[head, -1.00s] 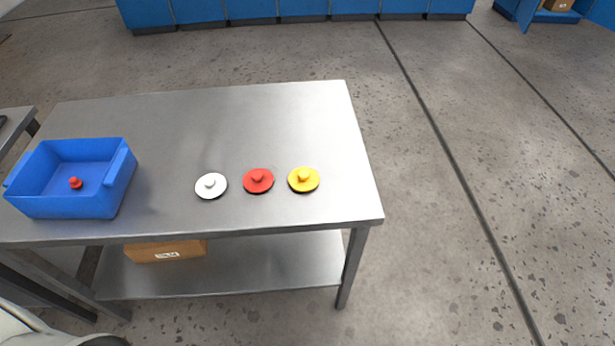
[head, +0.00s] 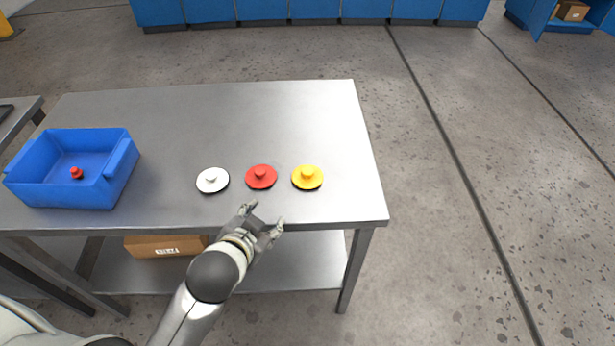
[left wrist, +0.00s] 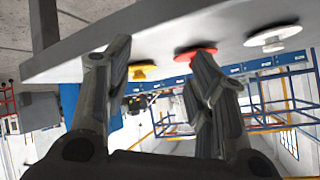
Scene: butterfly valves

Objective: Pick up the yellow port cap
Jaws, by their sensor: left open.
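The yellow port cap (head: 307,176) is a round disc with a knob, lying on the metal table (head: 230,120) near its front right. A red cap (head: 261,176) and a white cap (head: 212,180) lie in a row to its left. My left gripper (head: 262,215) is open and empty at the table's front edge, in front of the red cap and to the left of the yellow one. In the left wrist view, the yellow cap (left wrist: 142,69) shows between the open fingers, and the red cap (left wrist: 195,52) shows partly behind one finger. My right gripper is not in view.
A blue bin (head: 70,190) with a small red-knobbed item (head: 76,173) inside stands at the table's left. A cardboard box (head: 165,246) sits on the lower shelf. The table behind the caps is clear.

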